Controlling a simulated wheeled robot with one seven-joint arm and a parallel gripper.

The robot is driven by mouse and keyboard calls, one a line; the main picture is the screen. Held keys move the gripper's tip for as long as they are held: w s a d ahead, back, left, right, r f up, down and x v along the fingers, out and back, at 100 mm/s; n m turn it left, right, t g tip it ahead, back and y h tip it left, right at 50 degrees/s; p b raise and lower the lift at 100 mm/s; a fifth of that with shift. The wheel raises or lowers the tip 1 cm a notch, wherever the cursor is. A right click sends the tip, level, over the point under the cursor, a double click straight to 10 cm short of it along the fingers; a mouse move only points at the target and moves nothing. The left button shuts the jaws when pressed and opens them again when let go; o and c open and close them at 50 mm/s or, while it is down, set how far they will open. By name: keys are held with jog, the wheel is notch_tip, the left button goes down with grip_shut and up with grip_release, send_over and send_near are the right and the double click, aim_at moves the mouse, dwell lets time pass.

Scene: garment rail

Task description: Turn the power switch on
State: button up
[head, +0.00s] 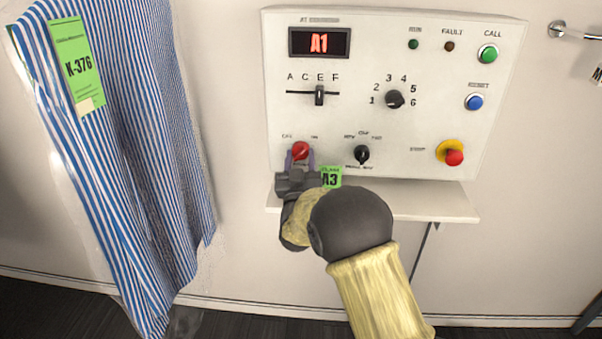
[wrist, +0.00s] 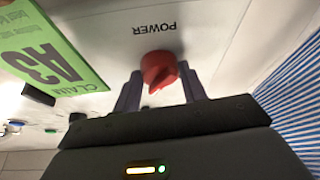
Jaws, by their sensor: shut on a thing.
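The power switch (head: 300,150) is a red rotary knob at the lower left of the white control panel (head: 440,110). In the wrist view the red knob (wrist: 160,71) sits beside the upside-down label "POWER". My gripper (head: 301,159) is at the knob, with one finger on each side, shut on it. In the wrist view the two fingers of my gripper (wrist: 160,90) flank the knob. The labels at the knob are too small to read surely, so its setting cannot be told.
A shelf (head: 440,203) juts out below the panel. A green claim tag marked A3 (head: 331,177) is close right of my gripper. A black knob (head: 362,153) and a red stop button (head: 454,157) lie further right. A striped garment (head: 150,130) hangs at left.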

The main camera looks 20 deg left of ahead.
jog(key=shift+f+m+h+b, duration=0.15)
jog(key=shift+m+h+b, duration=0.7)
jog(key=shift+m, duration=0.25)
jog(key=o, duration=1)
jog(key=shift+c, duration=0.2)
jog(key=shift+t, duration=0.3)
jog(key=b+v, duration=0.2)
jog(key=v, duration=1.5)
jog(key=shift+s, duration=0.2)
jog(key=shift+d, duration=0.15)
